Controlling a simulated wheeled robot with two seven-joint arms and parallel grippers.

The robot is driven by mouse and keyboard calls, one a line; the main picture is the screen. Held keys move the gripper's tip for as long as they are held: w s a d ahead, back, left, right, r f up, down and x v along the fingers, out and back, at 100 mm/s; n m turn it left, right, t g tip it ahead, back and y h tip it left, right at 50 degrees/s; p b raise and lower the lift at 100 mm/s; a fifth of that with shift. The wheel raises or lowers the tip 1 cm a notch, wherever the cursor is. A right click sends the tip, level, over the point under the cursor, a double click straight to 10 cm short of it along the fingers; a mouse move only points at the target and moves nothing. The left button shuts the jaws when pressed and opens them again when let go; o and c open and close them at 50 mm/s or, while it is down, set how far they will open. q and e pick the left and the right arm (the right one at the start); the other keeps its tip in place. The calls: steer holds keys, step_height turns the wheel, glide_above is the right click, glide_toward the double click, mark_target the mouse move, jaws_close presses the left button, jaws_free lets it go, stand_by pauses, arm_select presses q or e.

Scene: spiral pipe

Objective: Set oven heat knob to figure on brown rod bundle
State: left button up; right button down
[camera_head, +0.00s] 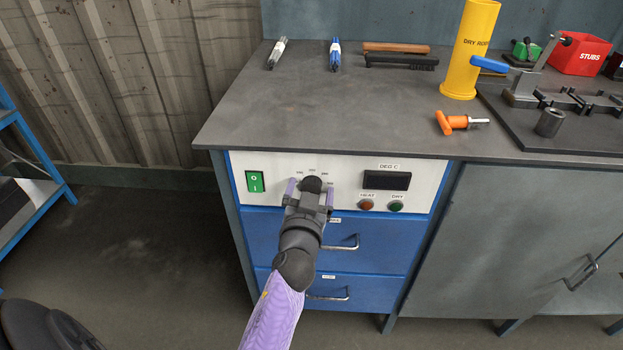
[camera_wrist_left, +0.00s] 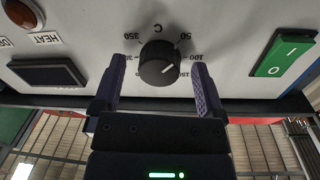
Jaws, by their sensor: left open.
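The oven heat knob (camera_head: 312,184) is a round black dial on the white panel; it also shows in the left wrist view (camera_wrist_left: 158,64). Its pale mark points right in that view, roughly towards 100. Figures 50, 100, 150 and 350 are readable around it, upside down. My left gripper (camera_head: 311,189) is open, its purple fingers on either side of the knob with visible gaps; it also shows in the wrist view (camera_wrist_left: 159,72). A silver-white rod bundle (camera_head: 277,53) and a blue rod bundle (camera_head: 335,55) lie on the bench. I cannot make out a brown rod bundle.
The panel has a green switch (camera_head: 256,181), a dark display (camera_head: 387,180), and red (camera_head: 366,205) and green (camera_head: 397,206) lamps. Drawer handles (camera_head: 342,243) project below. A yellow tube (camera_head: 470,50), brushes (camera_head: 401,62) and an orange-handled tool (camera_head: 459,122) stand or lie on the bench.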

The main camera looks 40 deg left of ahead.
arm_select(q)
steer(key=shift+s+d, duration=0.1)
steer(key=shift+c, duration=0.8)
jaws_close()
steer(key=shift+r+m, duration=0.1)
steer(key=shift+m, duration=0.5)
steer(key=m+p, duration=0.1)
steer(key=m, duration=0.6)
steer(key=shift+d+p, duration=0.1)
steer(key=shift+p, duration=0.2)
steer(key=m, duration=0.3)
steer(key=shift+g, duration=0.4)
steer(key=m+p, duration=0.1)
steer(key=m, duration=0.2)
steer(key=shift+m, duration=1.1)
arm_select(e)
steer(key=r, duration=0.2)
steer(key=shift+d+r, duration=0.2)
steer(key=shift+r, duration=0.15)
arm_select(q)
steer(key=shift+m, duration=0.4)
arm_select(e)
steer(key=shift+d, duration=0.25)
